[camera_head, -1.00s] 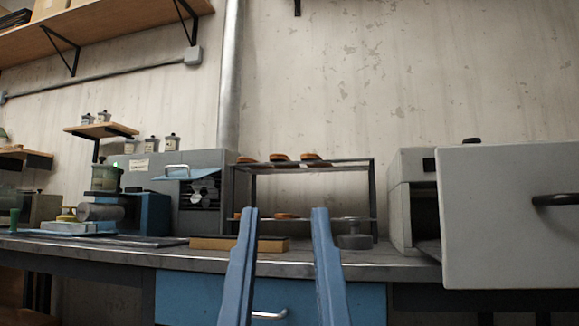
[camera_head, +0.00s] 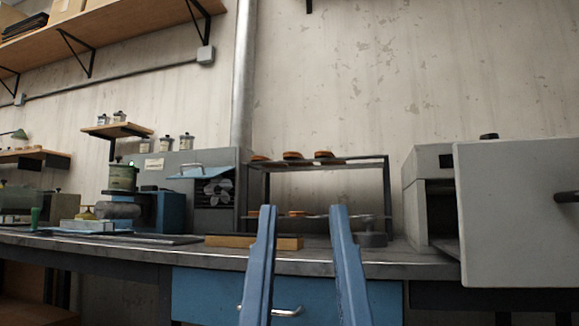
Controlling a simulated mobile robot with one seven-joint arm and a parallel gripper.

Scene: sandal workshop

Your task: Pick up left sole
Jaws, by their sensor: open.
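Several small brown-orange pieces that look like soles lie on a dark metal two-level rack (camera_head: 388,190) at the back of the bench. On the top shelf I see a left piece (camera_head: 259,158), a middle piece (camera_head: 293,155) and a right piece (camera_head: 324,154). More lie on the lower shelf, such as a lower piece (camera_head: 296,213). I cannot tell which one is the left sole. My gripper (camera_head: 305,212) shows as two blue fingers, apart and empty, in front of the rack and below its top shelf. The fingers partly hide the lower shelf.
A wooden block (camera_head: 222,241) lies on the workbench (camera_head: 400,262) before the rack. A grey machine (camera_head: 210,165) stands left of the rack. A grey box with an open door (camera_head: 520,210) stands close on the right. A grey weight (camera_head: 371,239) sits beside the right finger.

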